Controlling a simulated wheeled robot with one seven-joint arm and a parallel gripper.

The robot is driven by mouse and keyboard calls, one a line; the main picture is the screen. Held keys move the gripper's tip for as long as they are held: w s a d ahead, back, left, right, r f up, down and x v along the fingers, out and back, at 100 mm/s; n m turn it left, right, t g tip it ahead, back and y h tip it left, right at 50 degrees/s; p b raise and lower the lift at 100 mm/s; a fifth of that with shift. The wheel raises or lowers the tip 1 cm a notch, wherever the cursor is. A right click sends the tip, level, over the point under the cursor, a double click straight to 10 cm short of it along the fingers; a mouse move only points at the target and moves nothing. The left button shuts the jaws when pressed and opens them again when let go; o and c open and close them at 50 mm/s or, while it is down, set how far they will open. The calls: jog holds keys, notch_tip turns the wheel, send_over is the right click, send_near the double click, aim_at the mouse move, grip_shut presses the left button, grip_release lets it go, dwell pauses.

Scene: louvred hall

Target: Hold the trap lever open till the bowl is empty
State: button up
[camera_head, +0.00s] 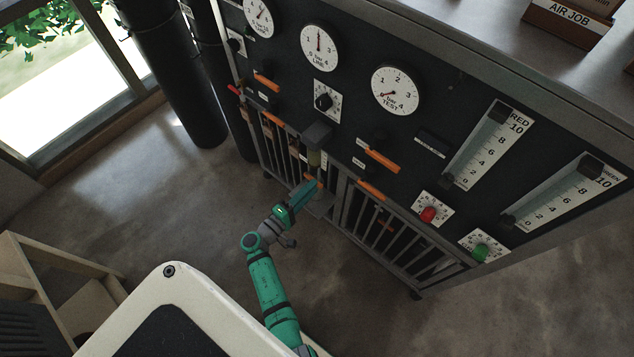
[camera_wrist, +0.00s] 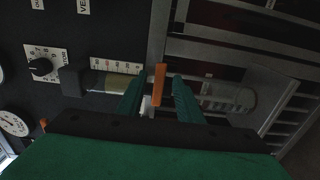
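The trap bowl (camera_wrist: 112,83) is a clear cylinder under a dark block, with yellowish-brown contents, beside a small scale strip. It also shows in the head view (camera_head: 314,158). The orange trap lever (camera_wrist: 159,84) is at the bowl's lower end. My gripper (camera_wrist: 157,82) is open, with one green finger on each side of the lever; gaps show on both sides. In the head view my gripper (camera_head: 308,186) is just below the bowl and partly covers the lever. A clear jar (camera_wrist: 230,98) stands below the lever, beyond the right finger.
Other orange levers (camera_head: 382,161) are on the black panel. A selector knob (camera_head: 324,101), round gauges (camera_head: 395,91), a red knob (camera_head: 429,214) and a green knob (camera_head: 481,252) are also there. Barred doors (camera_head: 385,228) are below. The floor (camera_head: 180,205) on the left is clear.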

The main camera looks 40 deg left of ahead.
jog(key=shift+w+d, duration=0.15)
jog(key=shift+w, duration=1.6)
grip_shut()
dwell(0.4)
